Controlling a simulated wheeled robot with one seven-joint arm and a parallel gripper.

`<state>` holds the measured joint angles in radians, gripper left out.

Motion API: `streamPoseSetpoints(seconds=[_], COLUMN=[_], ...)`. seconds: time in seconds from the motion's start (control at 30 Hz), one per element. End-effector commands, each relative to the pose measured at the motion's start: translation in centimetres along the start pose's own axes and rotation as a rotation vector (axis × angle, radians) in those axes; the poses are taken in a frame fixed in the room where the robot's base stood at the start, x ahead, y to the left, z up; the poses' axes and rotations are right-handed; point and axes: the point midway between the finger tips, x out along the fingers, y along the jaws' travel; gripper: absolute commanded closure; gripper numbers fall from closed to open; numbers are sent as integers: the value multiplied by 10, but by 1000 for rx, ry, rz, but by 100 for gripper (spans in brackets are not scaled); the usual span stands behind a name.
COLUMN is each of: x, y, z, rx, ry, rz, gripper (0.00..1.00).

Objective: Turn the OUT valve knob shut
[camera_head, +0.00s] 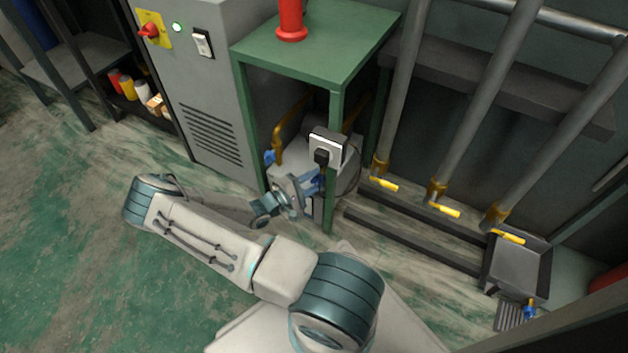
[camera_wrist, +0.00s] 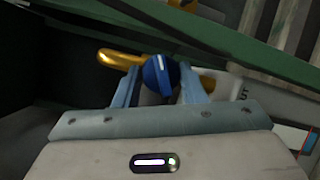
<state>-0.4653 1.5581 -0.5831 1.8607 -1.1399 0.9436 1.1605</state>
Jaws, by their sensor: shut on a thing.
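Another blue knob (camera_head: 270,157) is further left, by a brass pipe (camera_head: 281,135). I cannot read an OUT label in either view.
The green table (camera_head: 318,45) stands over the unit, with a red cylinder (camera_head: 291,20) on top. A socket with a black plug (camera_head: 322,157) is on its front leg. A grey cabinet (camera_head: 200,90) stands left. Pipes with yellow levers (camera_head: 443,209) stand right. The left floor is clear.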

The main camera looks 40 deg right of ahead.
Motion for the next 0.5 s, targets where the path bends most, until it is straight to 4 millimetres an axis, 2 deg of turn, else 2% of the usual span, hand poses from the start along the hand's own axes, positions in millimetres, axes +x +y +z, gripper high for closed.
streamPoseSetpoints(seconds=[0.5], x=[0], y=[-7], z=[0], rx=[-447], ry=[-75], rz=[193], gripper=[86])
